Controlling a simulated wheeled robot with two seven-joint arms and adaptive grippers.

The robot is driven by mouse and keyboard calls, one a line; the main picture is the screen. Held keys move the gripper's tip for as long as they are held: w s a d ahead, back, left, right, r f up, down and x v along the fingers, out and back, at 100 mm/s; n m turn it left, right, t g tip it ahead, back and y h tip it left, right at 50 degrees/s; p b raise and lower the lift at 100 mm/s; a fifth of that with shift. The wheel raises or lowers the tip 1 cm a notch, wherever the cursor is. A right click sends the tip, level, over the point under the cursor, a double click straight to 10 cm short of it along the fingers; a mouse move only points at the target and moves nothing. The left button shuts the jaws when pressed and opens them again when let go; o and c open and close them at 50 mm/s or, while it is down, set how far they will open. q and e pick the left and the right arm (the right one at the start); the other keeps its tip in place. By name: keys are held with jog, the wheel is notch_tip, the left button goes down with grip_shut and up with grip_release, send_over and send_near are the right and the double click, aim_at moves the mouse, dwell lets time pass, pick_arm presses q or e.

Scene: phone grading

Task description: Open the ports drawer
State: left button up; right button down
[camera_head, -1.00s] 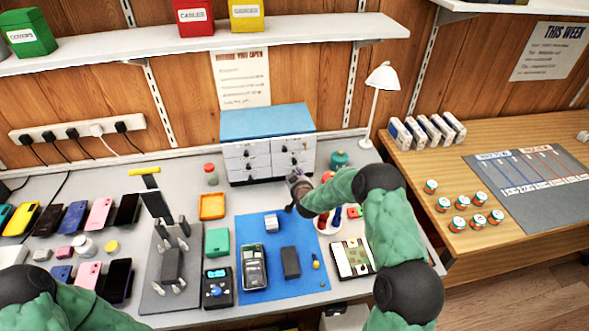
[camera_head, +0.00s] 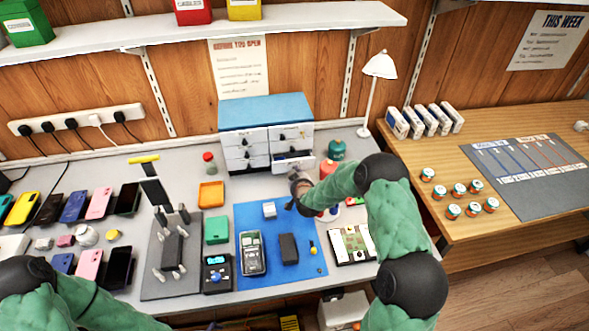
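The drawer cabinet (camera_head: 232,142) is white with a blue top and stands at the back of the bench, with two columns of small drawers. Its bottom right drawer (camera_head: 293,163) is pulled partly out, and the others look shut. The drawer labels are too small to read, so I cannot tell which is marked ports. My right gripper (camera_head: 297,198) is just in front of the open drawer, pointing toward its front and partly hidden by my wrist. I cannot tell whether it touches the handle or how its fingers stand. My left gripper is outside the picture; only my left arm shows at the bottom left.
A blue mat (camera_head: 272,285) with an opened phone (camera_head: 252,254) lies in front of the cabinet. An orange tray (camera_head: 211,194) and a teal box (camera_head: 216,229) are left of it. A lamp (camera_head: 378,68) and a green jar (camera_head: 337,150) stand to the right.

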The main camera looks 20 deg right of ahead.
jog(key=s, duration=0.2)
jog(key=s+a, duration=0.1)
jog(key=s, duration=0.3)
jog(key=shift+s+a+p, duration=0.25)
jog(key=shift+a+p, duration=0.1)
jog(key=shift+s+a+r, duration=0.1)
jog(key=shift+s+r, duration=0.05)
jog(key=shift+s, duration=0.25)
jog(key=shift+w, duration=0.1)
jog(key=c, duration=1.2)
grip_release()
jog(key=shift+o, duration=0.2)
jog(key=v, duration=1.2)
